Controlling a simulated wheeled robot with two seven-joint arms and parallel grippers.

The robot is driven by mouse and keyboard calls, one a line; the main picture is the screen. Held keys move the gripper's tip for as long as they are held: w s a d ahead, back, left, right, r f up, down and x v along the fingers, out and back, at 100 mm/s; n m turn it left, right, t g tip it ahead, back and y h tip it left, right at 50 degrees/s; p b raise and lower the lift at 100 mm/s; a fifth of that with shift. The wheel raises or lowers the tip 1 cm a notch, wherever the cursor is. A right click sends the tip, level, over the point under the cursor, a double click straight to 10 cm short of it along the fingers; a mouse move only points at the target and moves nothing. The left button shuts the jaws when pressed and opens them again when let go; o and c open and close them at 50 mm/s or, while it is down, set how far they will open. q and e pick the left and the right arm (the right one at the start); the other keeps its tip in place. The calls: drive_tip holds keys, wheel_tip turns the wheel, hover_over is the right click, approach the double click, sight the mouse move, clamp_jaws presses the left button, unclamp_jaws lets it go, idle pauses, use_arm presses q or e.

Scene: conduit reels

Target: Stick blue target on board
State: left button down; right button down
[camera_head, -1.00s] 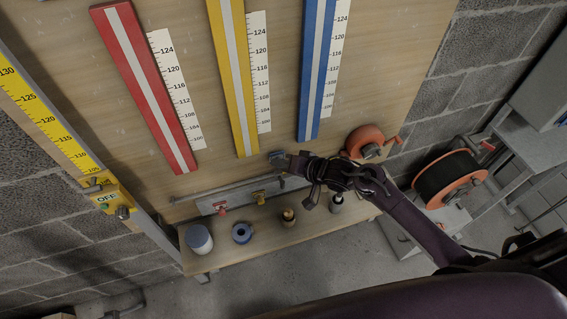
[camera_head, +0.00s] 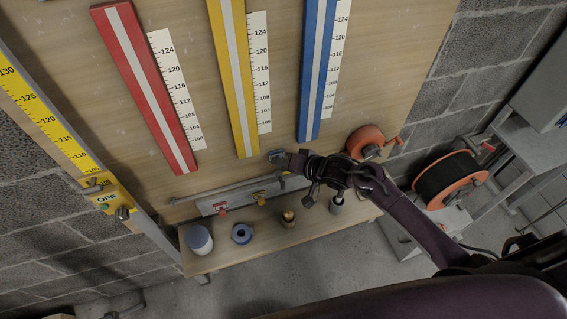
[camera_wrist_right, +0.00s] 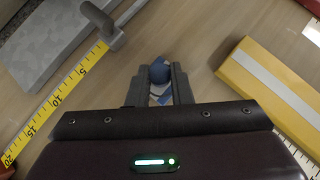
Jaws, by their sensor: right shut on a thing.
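My right gripper (camera_head: 278,157) is in front of the wooden board (camera_head: 205,90), just below and right of the yellow strip's lower end. The board carries a red strip (camera_head: 140,85), a yellow strip (camera_head: 233,75) and a blue strip (camera_head: 316,70), each beside a white scale. The yellow strip also shows in the right wrist view (camera_wrist_right: 270,85). My left gripper is not in view.
A grey holder plate (camera_head: 240,195) bears a red target (camera_head: 222,209) and a yellow target (camera_head: 259,198). Orange reels (camera_head: 448,182) lie at right. A yellow rule edges the left.

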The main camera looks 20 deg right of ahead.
idle(0.4)
drive_tip(key=c, duration=1.2)
unclamp_jaws()
drive_tip(key=shift+o, duration=0.4)
drive_tip(key=o, duration=0.4)
drive_tip(key=shift+s+d+p, duration=0.15)
drive_tip(key=shift+s+p, duration=3.25)
drive_tip(key=shift+s, duration=1.05)
drive_tip(key=shift+f, duration=0.1)
